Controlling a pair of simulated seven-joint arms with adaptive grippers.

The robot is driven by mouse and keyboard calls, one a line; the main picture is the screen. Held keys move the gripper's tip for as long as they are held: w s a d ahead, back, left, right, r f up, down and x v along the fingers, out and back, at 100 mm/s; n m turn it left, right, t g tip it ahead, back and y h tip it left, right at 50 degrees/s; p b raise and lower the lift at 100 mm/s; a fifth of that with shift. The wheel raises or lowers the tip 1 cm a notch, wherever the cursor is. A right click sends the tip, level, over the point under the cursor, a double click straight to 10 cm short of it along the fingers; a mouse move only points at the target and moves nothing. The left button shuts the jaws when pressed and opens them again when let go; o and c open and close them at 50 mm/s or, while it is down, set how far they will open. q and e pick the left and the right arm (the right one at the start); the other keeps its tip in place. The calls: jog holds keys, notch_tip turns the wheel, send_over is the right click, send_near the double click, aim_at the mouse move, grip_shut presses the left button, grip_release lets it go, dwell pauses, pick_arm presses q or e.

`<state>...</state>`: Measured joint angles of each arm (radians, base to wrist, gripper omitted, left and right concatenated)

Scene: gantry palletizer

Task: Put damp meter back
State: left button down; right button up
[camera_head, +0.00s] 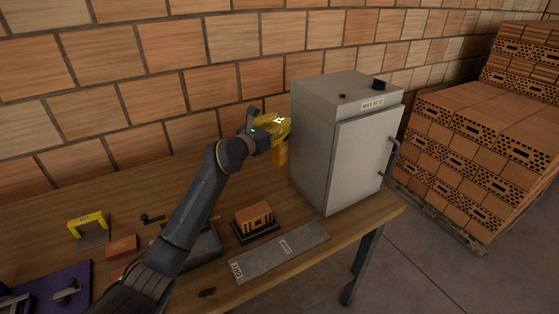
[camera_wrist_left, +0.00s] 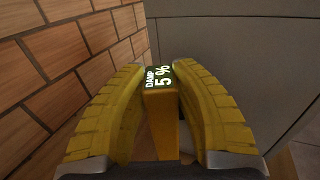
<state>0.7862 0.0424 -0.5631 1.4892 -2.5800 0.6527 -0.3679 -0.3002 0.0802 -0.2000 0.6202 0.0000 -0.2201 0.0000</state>
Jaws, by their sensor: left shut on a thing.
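The damp meter is a yellow block with a dark display reading "DAMP 5 %" in the left wrist view (camera_wrist_left: 160,88). My left gripper (camera_wrist_left: 160,75) is shut on it, with a curved yellow finger on each side. In the head view the meter's yellow body (camera_head: 280,154) hangs below my left gripper (camera_head: 276,124), above the back of the table and just left of the grey oven cabinet (camera_head: 312,150). The meter's lower end is hard to make out in the wrist view. My right gripper is not in view.
A hollow brick (camera_head: 253,215) sits on a dark plate on the wooden table (camera_head: 130,190). A grey labelled strip (camera_head: 300,242) lies in front. A yellow-topped stand (camera_head: 88,222) and red block (camera_head: 121,246) are at left. A brick wall (camera_head: 130,100) stands behind; stacked bricks (camera_head: 480,140) stand right.

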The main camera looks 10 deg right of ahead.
aim_at(275, 160)
pick_arm(q)
notch_tip(275, 160, down, 13)
jog(key=shift+r, duration=0.2)
dwell(0.4)
jog(key=shift+f, duration=0.2)
jog(key=c, duration=1.1)
grip_release()
jog(key=shift+r, duration=0.1)
